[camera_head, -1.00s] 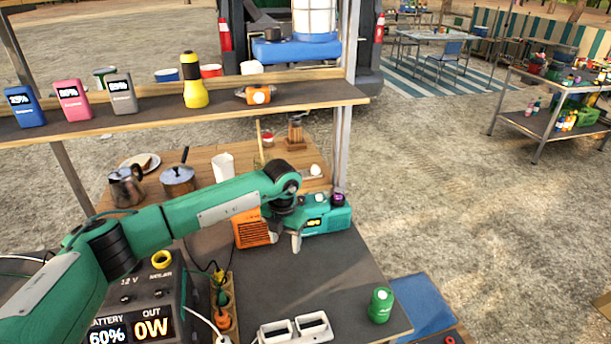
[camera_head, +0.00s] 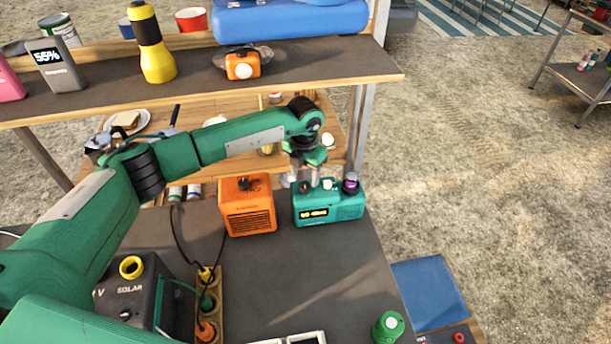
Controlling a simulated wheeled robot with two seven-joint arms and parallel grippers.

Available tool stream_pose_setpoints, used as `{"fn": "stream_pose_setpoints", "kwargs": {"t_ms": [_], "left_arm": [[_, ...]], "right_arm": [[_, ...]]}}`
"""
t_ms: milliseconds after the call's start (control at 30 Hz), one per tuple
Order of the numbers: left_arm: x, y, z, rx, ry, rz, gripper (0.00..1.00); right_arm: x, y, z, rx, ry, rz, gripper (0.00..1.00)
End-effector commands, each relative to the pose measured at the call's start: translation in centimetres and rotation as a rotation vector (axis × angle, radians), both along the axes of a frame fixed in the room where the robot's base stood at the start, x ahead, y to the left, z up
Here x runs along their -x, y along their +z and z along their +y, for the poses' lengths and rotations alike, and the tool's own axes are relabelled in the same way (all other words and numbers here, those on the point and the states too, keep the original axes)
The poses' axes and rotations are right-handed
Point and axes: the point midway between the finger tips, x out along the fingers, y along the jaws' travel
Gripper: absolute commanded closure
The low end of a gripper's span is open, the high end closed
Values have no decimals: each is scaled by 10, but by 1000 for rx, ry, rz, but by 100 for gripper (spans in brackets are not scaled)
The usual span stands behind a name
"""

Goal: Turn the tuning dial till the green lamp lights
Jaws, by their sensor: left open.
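The teal radio (camera_head: 345,209) stands on the dark tabletop with a small yellow-lit display (camera_head: 314,212) on its front. On its top are a dark dial (camera_head: 304,187) at the left, a pale knob (camera_head: 327,184) in the middle and a purple-topped knob (camera_head: 350,184) at the right. My left gripper (camera_head: 303,178) points down over the radio's left end, its fingers apart on either side of the dark dial. I cannot tell whether they touch it. No lit green lamp can be made out. My right gripper is not in view.
An orange speaker box (camera_head: 248,208) stands close left of the radio. A wooden shelf (camera_head: 200,96) with a yellow torch (camera_head: 152,45) runs behind and above. A socket strip (camera_head: 212,315) with cables lies front left. A green canister (camera_head: 388,327) stands front right; the tabletop between is mostly clear.

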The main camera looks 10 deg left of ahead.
Motion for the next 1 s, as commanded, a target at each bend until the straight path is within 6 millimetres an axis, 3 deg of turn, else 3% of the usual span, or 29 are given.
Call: {"fn": "stream_pose_setpoints", "kwargs": {"t_ms": [300,600,833,1000], "left_arm": [[0,-36,0,1,1,0,46],[0,-39,0,0,1,-1,46],[0,-39,0,0,1,-1,91],[0,-40,0,-1,-14,-1,91]], "right_arm": [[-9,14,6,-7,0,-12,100],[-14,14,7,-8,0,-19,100],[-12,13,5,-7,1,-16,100],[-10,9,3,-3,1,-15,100]]}}
